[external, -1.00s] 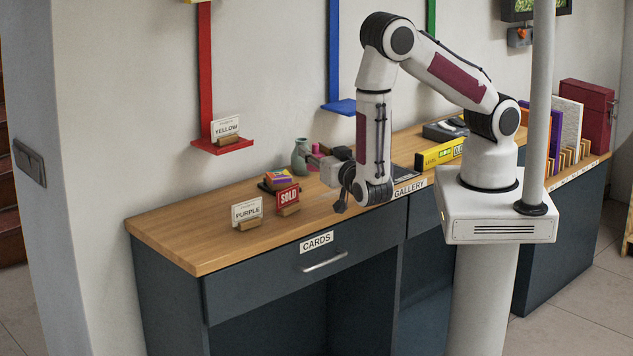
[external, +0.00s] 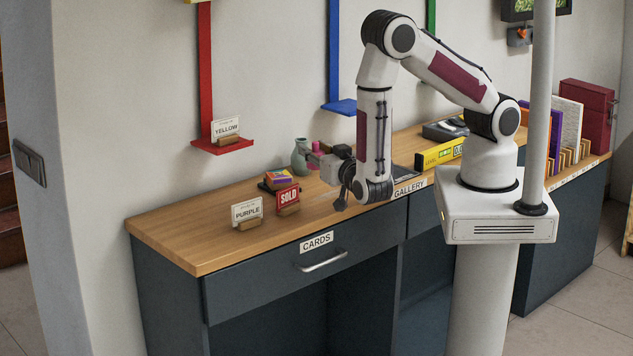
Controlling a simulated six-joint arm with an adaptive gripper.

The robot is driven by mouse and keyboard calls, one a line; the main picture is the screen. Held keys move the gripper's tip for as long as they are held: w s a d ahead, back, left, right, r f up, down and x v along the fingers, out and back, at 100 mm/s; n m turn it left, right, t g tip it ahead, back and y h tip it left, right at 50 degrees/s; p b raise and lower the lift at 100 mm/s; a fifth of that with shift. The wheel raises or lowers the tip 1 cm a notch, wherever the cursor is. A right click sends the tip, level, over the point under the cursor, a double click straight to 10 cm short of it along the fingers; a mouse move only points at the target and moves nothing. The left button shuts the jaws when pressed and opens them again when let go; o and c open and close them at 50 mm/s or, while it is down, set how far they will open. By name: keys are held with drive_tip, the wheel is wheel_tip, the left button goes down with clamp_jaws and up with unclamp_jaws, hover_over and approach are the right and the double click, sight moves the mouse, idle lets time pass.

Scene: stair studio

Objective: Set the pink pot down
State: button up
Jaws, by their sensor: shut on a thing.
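The pink pot (external: 316,147) is a small pink shape at the tip of my gripper (external: 316,158), above the wooden counter and just right of a grey-green vase. My gripper points left, toward the wall, and is shut on the pot. The fingers hide part of the pot. I cannot tell whether its base touches the counter.
The grey-green vase (external: 300,156) stands close to the left of the pot. A small colourful stack (external: 279,180), a SOLD sign (external: 288,196) and a PURPLE card (external: 246,211) stand further left. The front of the counter (external: 190,242) is bare.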

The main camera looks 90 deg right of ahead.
drive_tip(key=shift+w+a, duration=0.1)
drive_tip(key=shift+w+a+f+n+t+y, duration=0.15)
drive_tip(key=shift+w+a+n+t+y, duration=0.2)
drive_tip(key=shift+w, duration=0.2)
drive_tip(key=w+a+n+t+y, duration=0.2)
drive_tip(key=w+a+n+y, duration=0.1)
drive_tip(key=w, duration=0.1)
drive_tip(key=w+a+r+n+t+y, duration=0.1)
drive_tip(key=w+a+n+t+y, duration=0.1)
drive_tip(key=w+a+t+y, duration=0.1)
drive_tip(key=w+a+n+t+y, duration=0.3)
drive_tip(key=w+a+y, duration=0.1)
drive_tip(key=w+y, duration=0.1)
drive_tip(key=shift+w+a+r+n, duration=0.1)
drive_tip(key=shift+a+r+n, duration=0.1)
drive_tip(key=shift+a+n, duration=0.15)
drive_tip(key=w+d+r+n+y, duration=0.2)
drive_tip(key=d+r+y, duration=0.2)
drive_tip(key=d+r, duration=0.3)
drive_tip(key=shift+w+d+r+n, duration=0.25)
drive_tip(key=shift+d+r+n, duration=0.1)
drive_tip(key=shift+d, duration=0.5)
drive_tip(key=shift+a, duration=0.1)
